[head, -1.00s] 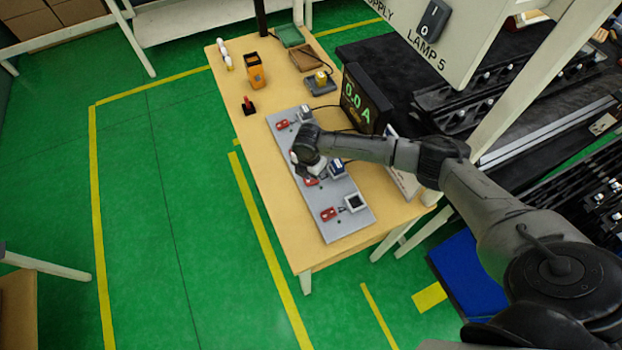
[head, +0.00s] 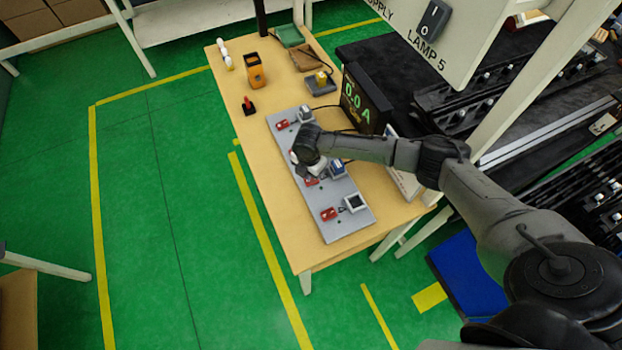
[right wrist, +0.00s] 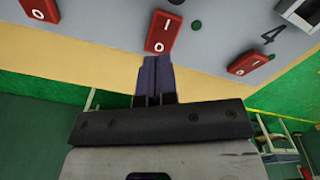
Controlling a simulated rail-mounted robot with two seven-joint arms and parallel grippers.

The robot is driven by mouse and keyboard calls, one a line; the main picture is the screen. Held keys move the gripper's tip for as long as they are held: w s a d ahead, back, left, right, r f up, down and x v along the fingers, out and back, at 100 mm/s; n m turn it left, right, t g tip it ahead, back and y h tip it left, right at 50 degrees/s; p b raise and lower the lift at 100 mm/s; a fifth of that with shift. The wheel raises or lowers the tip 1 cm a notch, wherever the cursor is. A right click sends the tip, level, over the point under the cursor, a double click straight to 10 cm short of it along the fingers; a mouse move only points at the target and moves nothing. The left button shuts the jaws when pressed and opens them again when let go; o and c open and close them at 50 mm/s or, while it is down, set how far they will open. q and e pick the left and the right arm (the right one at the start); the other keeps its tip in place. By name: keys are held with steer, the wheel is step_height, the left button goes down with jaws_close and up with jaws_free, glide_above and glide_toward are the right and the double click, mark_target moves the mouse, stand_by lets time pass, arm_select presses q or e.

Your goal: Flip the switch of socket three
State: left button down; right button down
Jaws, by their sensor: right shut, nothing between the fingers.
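A grey panel (head: 345,230) with red rocker switches and sockets lies on the wooden table. In the right wrist view a red switch marked I and O (right wrist: 163,32) is straight ahead of my right gripper (right wrist: 157,62). The gripper is shut and empty, its fingertips at the O end of that switch; I cannot tell whether they touch. The red switch beside it (right wrist: 250,62) has a printed 4 near it. In the head view my right gripper (head: 313,170) is over the panel's middle and partly hides its switches. My left gripper is not in view.
A meter (head: 365,102) reading 0.0 A stands behind the panel. An orange container (head: 255,72), a red-handled item (head: 248,105) and a device with a yellow knob (head: 321,82) stand toward the far end. The LAMP 5 board (head: 450,35) hangs above right.

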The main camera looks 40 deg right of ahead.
steer(key=shift+f, duration=0.35)
stand_by(0.7)
steer(key=shift+f+b, duration=0.45)
steer(key=shift+f, duration=0.5)
stand_by(0.4)
steer(key=shift+f+b, duration=0.4)
steer(key=shift+b, duration=0.15)
steer(key=shift+r, duration=0.1)
step_height(320, 180, up, 4)
steer(key=p, duration=0.4)
steer(key=shift+f, duration=0.25)
step_height(320, 180, up, 3)
steer(key=shift+f+p, duration=0.2)
steer(key=shift+p, duration=1)
steer(key=shift+r+p, duration=0.4)
